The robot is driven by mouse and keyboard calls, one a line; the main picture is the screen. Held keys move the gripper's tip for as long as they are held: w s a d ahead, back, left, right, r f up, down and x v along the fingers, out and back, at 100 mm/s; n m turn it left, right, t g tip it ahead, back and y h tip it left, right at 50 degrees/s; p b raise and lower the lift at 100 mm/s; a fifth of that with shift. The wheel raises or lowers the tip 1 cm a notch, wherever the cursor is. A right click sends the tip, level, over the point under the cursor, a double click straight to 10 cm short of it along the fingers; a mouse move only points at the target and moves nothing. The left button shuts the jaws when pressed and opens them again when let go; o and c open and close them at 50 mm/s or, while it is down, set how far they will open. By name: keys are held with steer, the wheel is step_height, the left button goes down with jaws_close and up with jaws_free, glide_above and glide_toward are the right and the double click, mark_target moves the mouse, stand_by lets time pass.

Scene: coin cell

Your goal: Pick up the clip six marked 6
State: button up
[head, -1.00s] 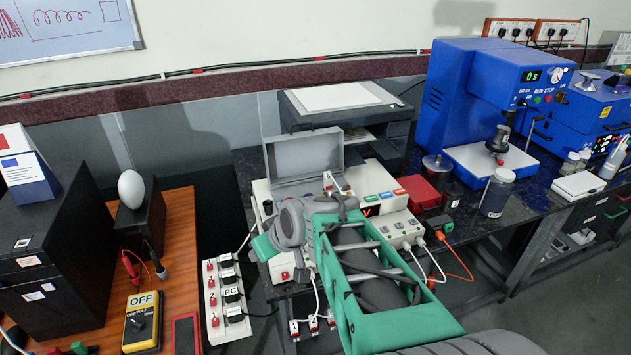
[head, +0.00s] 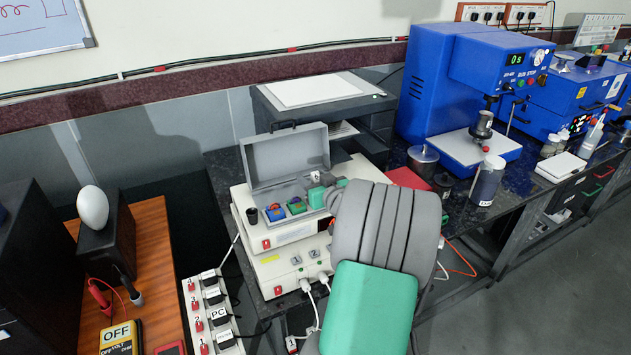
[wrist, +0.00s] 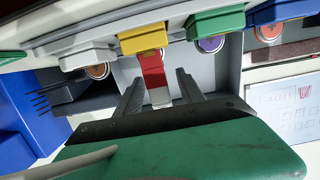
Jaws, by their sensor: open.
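In the wrist view a row of coloured clips hangs along a pale box: blue (wrist: 272,12), green (wrist: 212,20), yellow (wrist: 142,39) and white (wrist: 88,58). Round metallic discs show by several of them. No mark 6 is legible, so I cannot tell which clip bears it. My gripper (wrist: 159,75) is open, its fingers either side of a red strip with a pale end at the yellow clip; I cannot tell whether they touch it. In the head view the blue clip (head: 276,213) and green clip (head: 297,205) sit in the open-lidded case (head: 286,157); my arm hides the right part.
A printer-like machine (head: 318,92) stands behind. The blue press (head: 440,85), a jar (head: 487,180) and a red box (head: 408,180) are to the right. A power strip (head: 212,310) lies front left.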

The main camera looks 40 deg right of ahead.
steer(key=shift+w+d+f, duration=0.1)
steer(key=shift+w, duration=0.2)
jaws_close()
stand_by(0.4)
